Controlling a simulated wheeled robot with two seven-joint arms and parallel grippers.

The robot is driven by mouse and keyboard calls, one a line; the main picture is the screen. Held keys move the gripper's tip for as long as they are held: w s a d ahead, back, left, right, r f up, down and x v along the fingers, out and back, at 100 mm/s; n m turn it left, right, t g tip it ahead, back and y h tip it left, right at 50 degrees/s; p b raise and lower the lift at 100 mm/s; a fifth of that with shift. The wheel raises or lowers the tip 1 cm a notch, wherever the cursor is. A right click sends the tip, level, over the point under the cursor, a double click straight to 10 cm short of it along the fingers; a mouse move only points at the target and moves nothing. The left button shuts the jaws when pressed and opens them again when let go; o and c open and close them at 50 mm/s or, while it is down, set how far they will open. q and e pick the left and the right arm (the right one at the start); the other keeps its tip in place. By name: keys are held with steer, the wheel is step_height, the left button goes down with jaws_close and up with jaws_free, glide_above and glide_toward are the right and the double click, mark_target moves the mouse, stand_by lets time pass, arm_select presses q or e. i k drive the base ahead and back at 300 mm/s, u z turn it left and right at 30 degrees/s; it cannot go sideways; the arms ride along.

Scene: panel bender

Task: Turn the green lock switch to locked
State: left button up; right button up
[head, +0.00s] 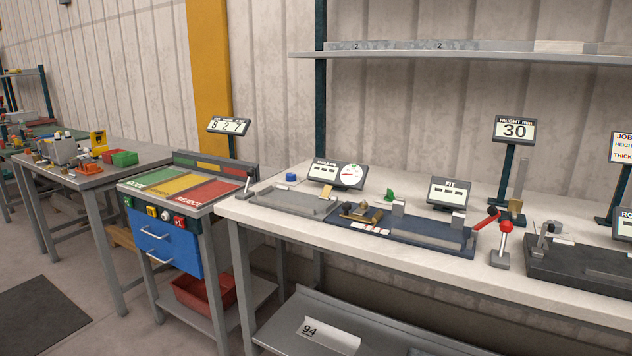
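A small green piece (390,195), which looks like the green lock switch, stands on the long workbench (490,262) behind the dark blue fixture plate (420,238). It is too small to tell which way it is turned or whether it reads locked. A grey block (398,208) stands just in front and to its right, and brass parts (362,212) lie to its left. Neither of my grippers shows in the head view.
On the bench are a gauge display (338,174), a FIT display (450,192), a height display (515,130), a red-knobbed lever (505,228) and a red handle (486,221). A sorting table (182,190) with a blue drawer unit stands left. The bench's front strip is clear.

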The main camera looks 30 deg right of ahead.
mark_target(390, 196)
steer(key=u, duration=0.2)
steer(key=i, duration=0.9)
steer(key=z, duration=0.25)
